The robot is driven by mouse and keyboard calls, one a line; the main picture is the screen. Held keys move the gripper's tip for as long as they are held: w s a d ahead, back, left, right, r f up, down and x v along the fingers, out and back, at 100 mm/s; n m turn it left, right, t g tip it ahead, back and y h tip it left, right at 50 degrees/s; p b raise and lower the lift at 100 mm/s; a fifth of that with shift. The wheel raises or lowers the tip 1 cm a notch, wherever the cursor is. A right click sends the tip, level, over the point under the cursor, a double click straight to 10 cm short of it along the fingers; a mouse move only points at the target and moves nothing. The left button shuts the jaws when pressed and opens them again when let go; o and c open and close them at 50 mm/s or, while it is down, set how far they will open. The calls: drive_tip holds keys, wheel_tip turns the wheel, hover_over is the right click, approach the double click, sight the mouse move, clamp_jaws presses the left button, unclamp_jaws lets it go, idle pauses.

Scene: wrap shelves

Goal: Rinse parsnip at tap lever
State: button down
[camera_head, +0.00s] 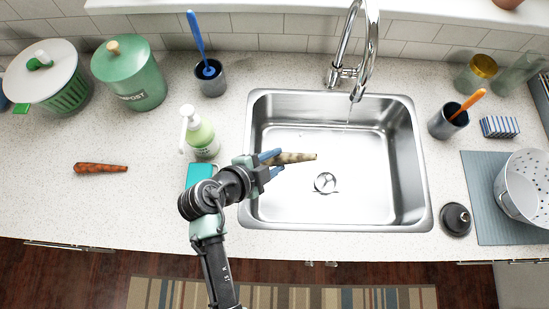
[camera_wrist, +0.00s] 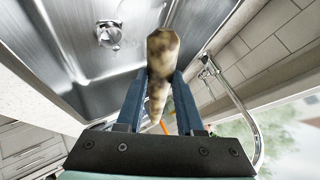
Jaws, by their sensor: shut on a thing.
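My gripper (camera_head: 270,165) is shut on a pale, brown-spotted parsnip (camera_head: 293,157) and holds it over the left part of the steel sink (camera_head: 424,190). In the wrist view the parsnip (camera_wrist: 160,60) lies between the two blue fingers of my gripper (camera_wrist: 160,90). The chrome tap (camera_head: 343,72) stands behind the sink, right of the parsnip. A thin stream seems to hang below its spout, apart from the parsnip. The tap (camera_wrist: 238,90) also shows at the right in the wrist view. I cannot clearly make out the lever.
A soap bottle (camera_head: 201,138) and a teal sponge (camera_head: 199,173) stand left of the sink. An orange-brown root (camera_head: 101,168) lies on the left counter. A black plug (camera_head: 456,219), a colander (camera_head: 523,190) and a brush cup (camera_head: 446,122) are on the right. The left counter has free room.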

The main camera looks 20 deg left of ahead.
drive_tip(key=w+d+f+b, duration=0.1)
drive_tip(key=w+d+b, duration=0.1)
drive_tip(key=w, duration=0.4)
drive_tip(key=w+d+f+b, duration=0.1)
drive_tip(key=w+d+b, duration=0.1)
drive_tip(key=w, duration=0.4)
drive_tip(key=shift+w+d+f, duration=0.3)
drive_tip(key=shift+d+f, duration=0.1)
drive_tip(key=shift+d, duration=0.4)
drive_tip(key=shift+d, duration=0.1)
drive_tip(key=shift+s+d, duration=0.25)
drive_tip(key=shift+d, duration=0.2)
drive_tip(key=shift+w+a, duration=0.1)
drive_tip(key=shift+a, duration=0.05)
drive_tip(key=shift+w+a+b, duration=0.15)
drive_tip(key=shift+a+b, duration=0.25)
drive_tip(key=shift+b, duration=0.1)
drive_tip(key=s+a+p, duration=0.1)
drive_tip(key=s+a, duration=0.2)
drive_tip(key=s, duration=0.4)
drive_tip(key=shift+s+a, duration=0.15)
drive_tip(key=shift+s, duration=0.05)
idle(0.5)
